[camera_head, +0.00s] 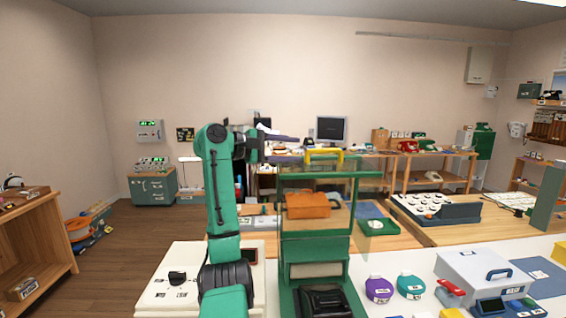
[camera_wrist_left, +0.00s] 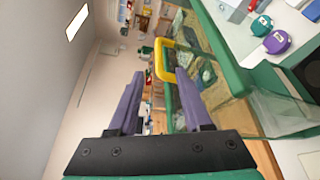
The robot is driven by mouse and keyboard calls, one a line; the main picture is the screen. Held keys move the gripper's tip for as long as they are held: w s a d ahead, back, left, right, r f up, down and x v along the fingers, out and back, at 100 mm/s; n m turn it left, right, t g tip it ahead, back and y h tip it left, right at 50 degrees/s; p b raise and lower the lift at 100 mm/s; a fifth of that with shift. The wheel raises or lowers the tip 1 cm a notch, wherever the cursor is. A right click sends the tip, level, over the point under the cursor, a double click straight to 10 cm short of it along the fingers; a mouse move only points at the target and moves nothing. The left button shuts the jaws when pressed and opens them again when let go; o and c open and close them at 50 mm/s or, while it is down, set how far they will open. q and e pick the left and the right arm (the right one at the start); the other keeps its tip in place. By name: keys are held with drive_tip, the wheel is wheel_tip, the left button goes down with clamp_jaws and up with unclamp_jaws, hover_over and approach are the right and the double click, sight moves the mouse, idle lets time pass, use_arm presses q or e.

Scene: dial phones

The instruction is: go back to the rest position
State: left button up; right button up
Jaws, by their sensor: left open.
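My left arm rises through the middle of the head view, and its gripper (camera_head: 297,148) points right with its two purple fingers spread. In the left wrist view the gripper (camera_wrist_left: 160,75) is open with nothing held between the fingers. A yellow handle (camera_head: 323,152) on top of a clear, green-framed case (camera_head: 315,248) is just right of the fingertips; it also shows in the wrist view (camera_wrist_left: 163,60), close to the right finger. Whether they touch cannot be told. My right gripper is in neither view.
An orange box (camera_head: 307,206) shows through the case. Wooden benches with phones and a monitor (camera_head: 331,129) are behind. Open floor (camera_head: 120,245) is at left.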

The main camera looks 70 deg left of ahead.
use_arm(q)
drive_tip(key=s, duration=0.3)
drive_tip(key=shift+d+r, duration=0.2)
drive_tip(key=shift+r, duration=0.05)
drive_tip(key=shift+w, duration=0.1)
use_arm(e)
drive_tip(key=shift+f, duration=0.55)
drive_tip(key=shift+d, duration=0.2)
